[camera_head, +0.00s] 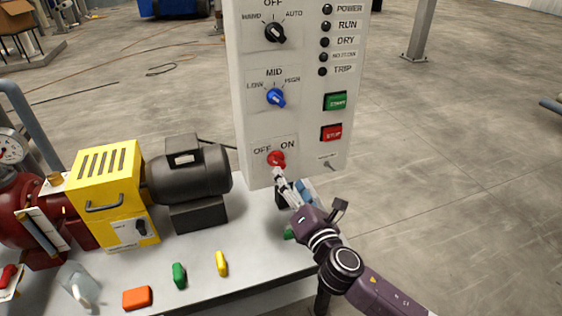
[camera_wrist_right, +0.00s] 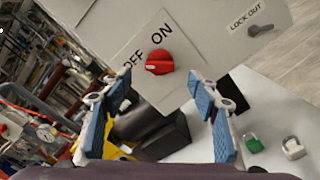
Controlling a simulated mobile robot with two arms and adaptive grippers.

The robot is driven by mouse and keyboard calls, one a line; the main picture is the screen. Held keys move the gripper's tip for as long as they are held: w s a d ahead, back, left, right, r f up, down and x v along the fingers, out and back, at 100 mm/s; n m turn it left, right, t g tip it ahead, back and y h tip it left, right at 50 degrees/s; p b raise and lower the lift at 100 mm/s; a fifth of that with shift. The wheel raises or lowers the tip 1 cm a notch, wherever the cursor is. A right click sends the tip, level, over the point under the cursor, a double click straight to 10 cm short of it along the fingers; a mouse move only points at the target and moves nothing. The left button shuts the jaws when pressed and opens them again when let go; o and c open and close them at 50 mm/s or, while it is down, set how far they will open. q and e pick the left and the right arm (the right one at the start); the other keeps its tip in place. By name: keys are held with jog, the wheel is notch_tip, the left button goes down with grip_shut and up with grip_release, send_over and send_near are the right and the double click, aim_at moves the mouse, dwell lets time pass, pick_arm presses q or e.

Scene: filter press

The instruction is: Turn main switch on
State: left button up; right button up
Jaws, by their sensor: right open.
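The main switch is a red rotary knob (camera_head: 276,158) low on the pale control panel (camera_head: 249,120), under the labels OFF and ON. It also shows in the right wrist view as a red knob (camera_wrist_right: 159,61) beside the same labels. I cannot tell clearly which label it points to. My right gripper (camera_head: 279,176) is just below and in front of the knob in the head view. In the right wrist view its blue-padded fingers (camera_wrist_right: 162,92) are spread apart with nothing between them, and the knob lies beyond the tips. My left gripper is not in view.
Above the switch are a blue knob (camera_head: 275,97), a black knob (camera_head: 274,32), a green button (camera_head: 335,101) and a red button (camera_head: 332,132). A lock-out lever (camera_wrist_right: 262,30) is to the right. A yellow box (camera_head: 108,180) and dark motor (camera_head: 190,175) stand on the table.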

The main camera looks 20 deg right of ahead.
aim_at(280, 164)
jog(key=w+p, duration=0.1)
jog(key=w, duration=0.6)
jog(key=shift+w+a, duration=0.1)
jog(key=shift+w, duration=0.3)
jog(key=c, duration=1.2)
jog(key=shift+o, duration=0.2)
